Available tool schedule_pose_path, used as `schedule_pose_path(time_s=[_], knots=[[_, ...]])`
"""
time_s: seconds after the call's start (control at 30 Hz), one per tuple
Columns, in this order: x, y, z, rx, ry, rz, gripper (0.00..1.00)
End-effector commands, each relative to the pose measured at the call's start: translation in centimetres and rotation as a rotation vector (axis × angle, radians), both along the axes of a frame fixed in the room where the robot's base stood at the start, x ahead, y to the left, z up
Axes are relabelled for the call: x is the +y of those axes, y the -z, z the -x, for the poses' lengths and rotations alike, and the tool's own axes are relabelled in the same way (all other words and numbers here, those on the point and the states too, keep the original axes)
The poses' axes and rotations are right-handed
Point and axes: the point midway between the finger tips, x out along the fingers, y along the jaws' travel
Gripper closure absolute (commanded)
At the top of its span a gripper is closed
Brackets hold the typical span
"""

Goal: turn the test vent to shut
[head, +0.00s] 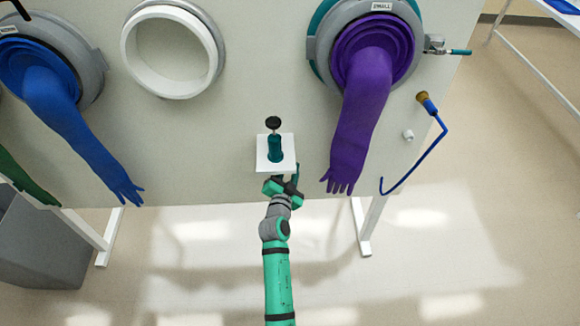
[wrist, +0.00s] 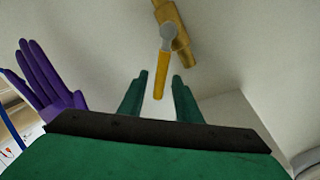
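A brass valve body (wrist: 180,35) shows at the top of the wrist view, on a pale surface. Its yellow lever (wrist: 162,75) hangs down from a grey pivot, its free end towards my gripper. I take this for the test vent; no label on it shows. My gripper (wrist: 159,84) is open, with one green finger on each side of the lever's lower end. Gaps show on both sides; I cannot tell the depth between lever and fingers. In the head view my gripper (head: 284,186) is just below a small white shelf. The brass valve does not show there.
The white shelf (head: 262,160) carries a teal item with a black knob (head: 273,123). A purple glove (head: 362,115) hangs close right, also in the wrist view (wrist: 45,75). A blue glove (head: 75,125) hangs left. A blue hose (head: 415,165) hangs far right.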

Motion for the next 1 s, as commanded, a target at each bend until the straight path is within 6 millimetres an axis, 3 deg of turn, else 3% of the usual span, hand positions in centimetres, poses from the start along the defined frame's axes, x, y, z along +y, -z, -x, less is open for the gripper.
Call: schedule_pose_path(time_s=[0.37,0.8,1.0], knots=[[0.0,0.1,0.7,0.003,0.002,0.000,0.70],[0.6,-0.9,7.7,0.003,0.004,-0.002,0.70],[0.9,-1.3,9.9,0.002,0.002,0.000,0.70]])
